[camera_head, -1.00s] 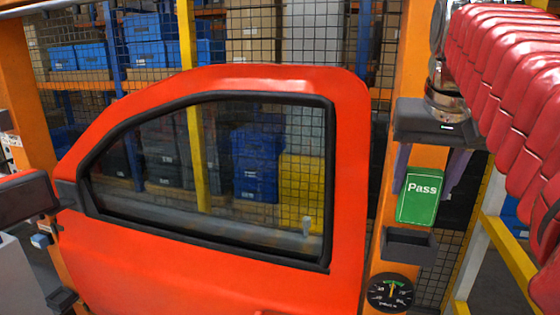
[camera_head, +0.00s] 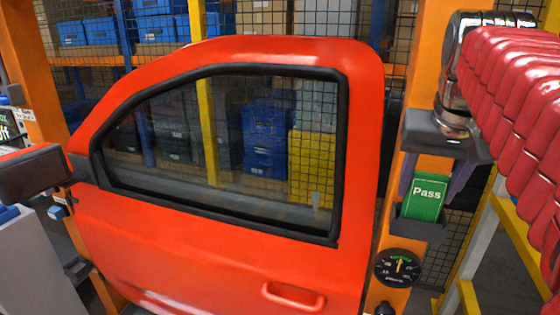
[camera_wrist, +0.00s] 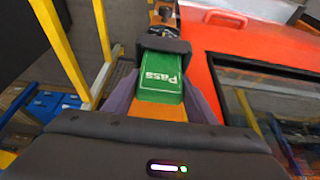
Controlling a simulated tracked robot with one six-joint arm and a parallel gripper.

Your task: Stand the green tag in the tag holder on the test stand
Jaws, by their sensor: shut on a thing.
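The green tag (camera_head: 427,192), marked "Pass", stands upright with its lower edge behind the front wall of the dark tag holder (camera_head: 420,227) on the orange post. My gripper (camera_head: 430,182) comes from above and is shut on the tag, with purple fingers at its sides. In the wrist view the tag (camera_wrist: 160,75) lies between the fingers of my gripper (camera_wrist: 162,92), its far end inside the holder (camera_wrist: 165,44). The tag's bottom edge is hidden, so I cannot tell whether it rests on the holder's floor.
A round gauge (camera_head: 399,267) sits on the post just below the holder. A red car door (camera_head: 230,240) with a window stands left of the post. A yellow and white frame (camera_head: 510,235) is at right. Shelves with blue bins (camera_head: 155,30) stand behind wire mesh.

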